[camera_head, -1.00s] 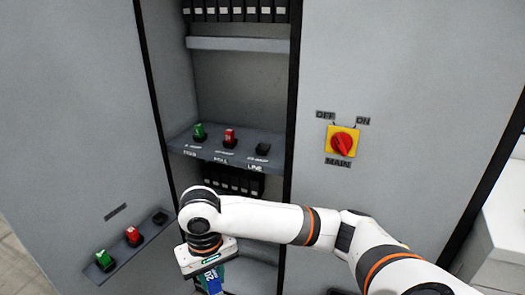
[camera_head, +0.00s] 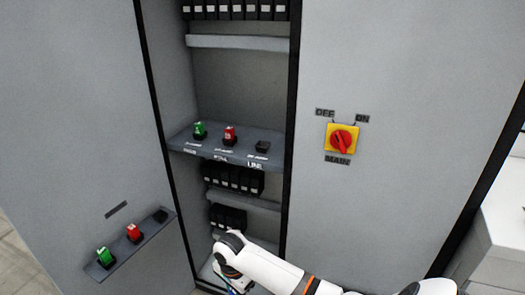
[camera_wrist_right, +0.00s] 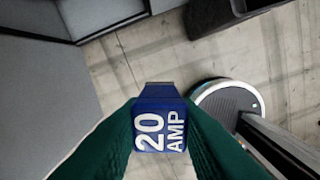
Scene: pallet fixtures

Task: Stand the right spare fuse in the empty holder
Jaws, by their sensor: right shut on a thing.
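A blue fuse marked 20 AMP (camera_wrist_right: 160,135) is between the green fingers of my right gripper (camera_wrist_right: 161,118) in the right wrist view. The gripper is shut on it. In the head view my right wrist is low at the bottom edge, in front of the cabinet opening, and the fuse is barely visible. The empty black holder (camera_head: 262,148) is at the right end of the cabinet shelf (camera_head: 215,153). A green fuse (camera_head: 200,130) and a red fuse (camera_head: 230,134) stand in the holders left of it. My left gripper is not in view.
The door rack (camera_head: 122,252) holds a green fuse (camera_head: 105,258) and a red fuse (camera_head: 134,233); its right slot (camera_head: 160,215) is empty. Rows of black modules (camera_head: 233,178) sit below the shelf. A red and yellow main switch (camera_head: 342,141) is on the right panel.

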